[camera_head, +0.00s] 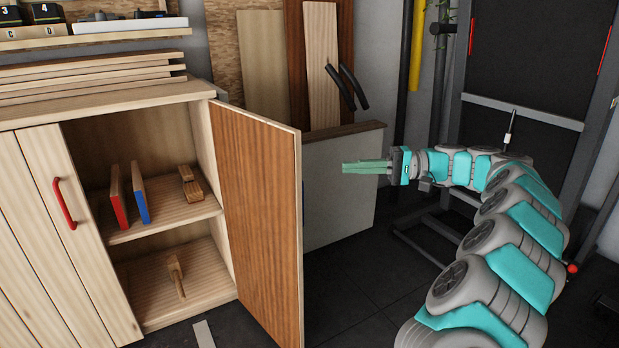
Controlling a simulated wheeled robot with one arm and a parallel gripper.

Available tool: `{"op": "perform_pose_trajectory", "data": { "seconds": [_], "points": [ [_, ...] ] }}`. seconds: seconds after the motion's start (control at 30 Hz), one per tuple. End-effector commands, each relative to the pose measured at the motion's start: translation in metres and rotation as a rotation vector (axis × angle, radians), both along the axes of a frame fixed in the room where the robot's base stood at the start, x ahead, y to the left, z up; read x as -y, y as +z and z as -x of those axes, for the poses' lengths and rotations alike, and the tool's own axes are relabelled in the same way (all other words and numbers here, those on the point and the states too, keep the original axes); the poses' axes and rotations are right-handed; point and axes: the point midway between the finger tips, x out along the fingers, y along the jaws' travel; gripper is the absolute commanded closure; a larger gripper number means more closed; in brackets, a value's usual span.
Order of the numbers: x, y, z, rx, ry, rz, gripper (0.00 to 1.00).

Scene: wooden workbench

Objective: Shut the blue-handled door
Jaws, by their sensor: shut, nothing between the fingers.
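The open cabinet door (258,215) stands swung out on the right side of the cabinet, with its brown inner face in view. Its outer face is turned away, so I cannot clearly see the blue handle. My gripper (346,167) is shut and empty. It is in the air to the right of the door, apart from it in the picture, with its fingers pointing left. My arm reaches in from the lower right.
The open cabinet has a shelf (160,218) with a red board (118,196), a blue board (140,193) and small wooden pieces. A closed door with a red handle (65,203) is at left. A grey panel (340,205) stands behind my gripper. Dark floor is free at lower middle.

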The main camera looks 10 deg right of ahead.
Motion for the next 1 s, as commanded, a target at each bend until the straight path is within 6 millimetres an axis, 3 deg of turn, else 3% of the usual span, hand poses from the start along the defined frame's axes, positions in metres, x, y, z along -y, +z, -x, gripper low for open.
{"op": "perform_pose_trajectory", "data": {
  "seconds": [0.1,0.27,0.47,0.83,1.0],
  "points": [
    [0.027,-0.009,-0.007,0.024,-0.041,-0.018,1.0],
    [0.035,-0.01,-0.009,0.038,-0.057,-0.029,1.0],
    [0.01,-0.01,-0.014,0.035,-0.05,-0.031,1.0],
    [-0.06,-0.01,-0.034,0.034,-0.051,-0.029,1.0],
    [-0.076,-0.01,-0.026,0.035,-0.053,-0.029,1.0]
  ]
}}
